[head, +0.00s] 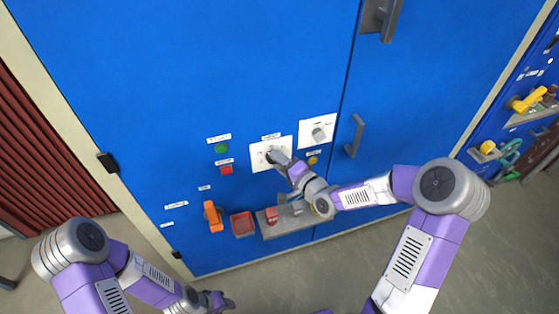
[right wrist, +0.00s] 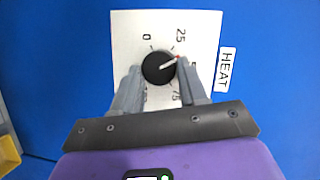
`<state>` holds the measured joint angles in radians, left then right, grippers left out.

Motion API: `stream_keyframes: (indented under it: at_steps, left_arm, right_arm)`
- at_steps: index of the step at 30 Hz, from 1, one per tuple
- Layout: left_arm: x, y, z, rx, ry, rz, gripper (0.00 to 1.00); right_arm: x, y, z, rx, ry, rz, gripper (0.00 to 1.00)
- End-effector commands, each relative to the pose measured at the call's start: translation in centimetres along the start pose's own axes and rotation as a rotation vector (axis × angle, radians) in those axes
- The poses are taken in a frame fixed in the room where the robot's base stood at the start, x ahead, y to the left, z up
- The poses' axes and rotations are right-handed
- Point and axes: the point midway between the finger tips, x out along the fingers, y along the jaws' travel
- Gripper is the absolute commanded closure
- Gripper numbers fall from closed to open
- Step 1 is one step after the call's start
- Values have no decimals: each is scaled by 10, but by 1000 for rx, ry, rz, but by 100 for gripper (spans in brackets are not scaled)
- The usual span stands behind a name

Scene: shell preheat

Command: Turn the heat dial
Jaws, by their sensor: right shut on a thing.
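The heat dial (right wrist: 158,67) is a round black knob with a pale pointer line, on a white square plate (right wrist: 128,28) marked 0, 25 and 75. A HEAT label is beside the plate. The pointer is tilted up and right, past 25, near a number partly hidden by a finger. My right gripper (right wrist: 160,75) is shut on the dial, one finger on each side. In the head view the dial's plate (head: 257,163) is on the blue cabinet front, with my right gripper (head: 275,156) over it. My left gripper (head: 222,301) hangs low, away from the cabinet controls; its jaws are unclear.
A second white plate with a grey knob (head: 318,134) is to the right. A green button (head: 221,148) and red button (head: 226,170) are to the left. An orange handle (head: 212,216), a red tray (head: 243,224) and a grey shelf (head: 285,228) lie below. A door handle (head: 355,136) sticks out.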

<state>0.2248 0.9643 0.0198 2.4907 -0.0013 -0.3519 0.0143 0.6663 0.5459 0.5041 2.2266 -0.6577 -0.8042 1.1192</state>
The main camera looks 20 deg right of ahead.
Motion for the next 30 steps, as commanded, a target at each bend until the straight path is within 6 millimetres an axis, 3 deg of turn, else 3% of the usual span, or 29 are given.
stream_keyframes:
  at_steps: [21, 30]
  left_arm:
    - [29, -11, -1, 0, 0, 0, 57]
    - [23, -8, -1, 0, 0, 0, 57]
  right_arm:
    - [2, -7, 5, -623, 46, 265, 88]
    - [2, -12, 8, -882, 62, 379, 88]
